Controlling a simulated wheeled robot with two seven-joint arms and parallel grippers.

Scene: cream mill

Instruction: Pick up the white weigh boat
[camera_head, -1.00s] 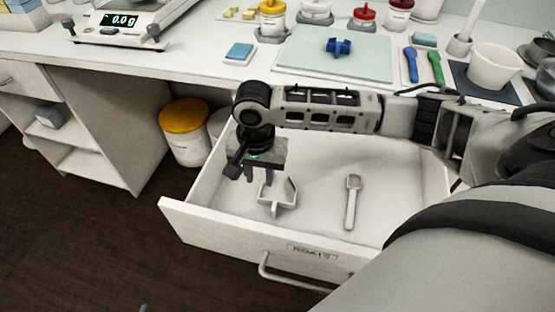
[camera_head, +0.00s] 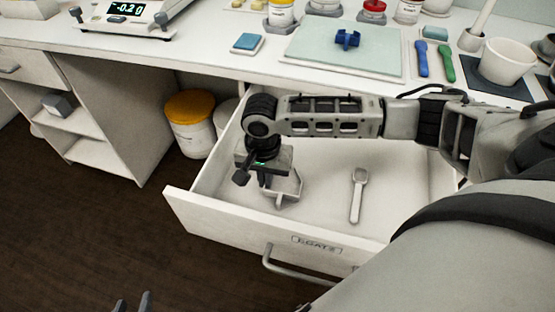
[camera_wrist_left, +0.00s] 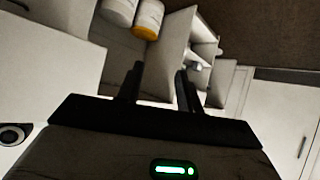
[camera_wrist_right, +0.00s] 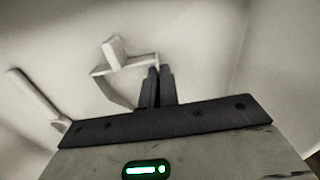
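The white weigh boat (camera_head: 291,187) is in the open drawer, near its left end. It also shows in the right wrist view (camera_wrist_right: 114,53), just ahead and left of the fingers. My right gripper (camera_head: 272,186) reaches down into the drawer at the boat's left side. In the right wrist view its fingers (camera_wrist_right: 159,72) are close together at the boat's edge and look shut on its thin wall. The boat is partly hidden by the gripper in the head view. My left gripper (camera_head: 133,303) is low at the bottom left, open and empty.
A white scoop (camera_head: 357,194) lies in the drawer right of the boat. The drawer front (camera_head: 228,222) and side walls surround the gripper. A yellow-lidded tub (camera_head: 190,125) stands left of the drawer. The bench above holds a scale (camera_head: 125,20) and a pale mat (camera_head: 345,55).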

